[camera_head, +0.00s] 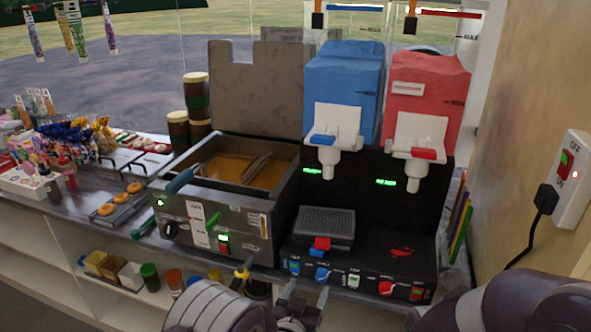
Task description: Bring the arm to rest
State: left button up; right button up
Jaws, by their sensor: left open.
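My left gripper (304,294) shows at the bottom middle of the head view, just in front of the counter's front edge. Its two grey fingers point up and stand apart, with nothing visible between them. My left arm's grey rounded links are beside it at the bottom. Part of my right arm shows at the bottom right corner, but its gripper is not visible.
Beyond the left gripper stand a black slush machine (360,258) with blue (343,85) and red (425,100) tanks, and a fryer (215,228) holding brown oil. A wall switch (571,180) with a black cable is at right. Shelves with jars lie below left.

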pick_arm(q)
jog(key=s+a+f+g+y, duration=0.2)
jog(key=s+a+f+g, duration=0.1)
jog(key=s+f+g, duration=0.45)
jog(key=s+a+g+y, duration=0.2)
jog(key=s+a+g, duration=0.2)
jog(key=s+a, duration=0.1)
jog(key=s+a+r+n+g+y+p, duration=0.1)
jog(key=s+a+r+n+g, duration=0.2)
jog(key=s+a+r, duration=0.7)
jog(key=a, duration=0.3)
jog(key=shift+a+n, duration=0.25)
jog(key=shift+n, duration=0.05)
jog(key=shift+r, duration=0.1)
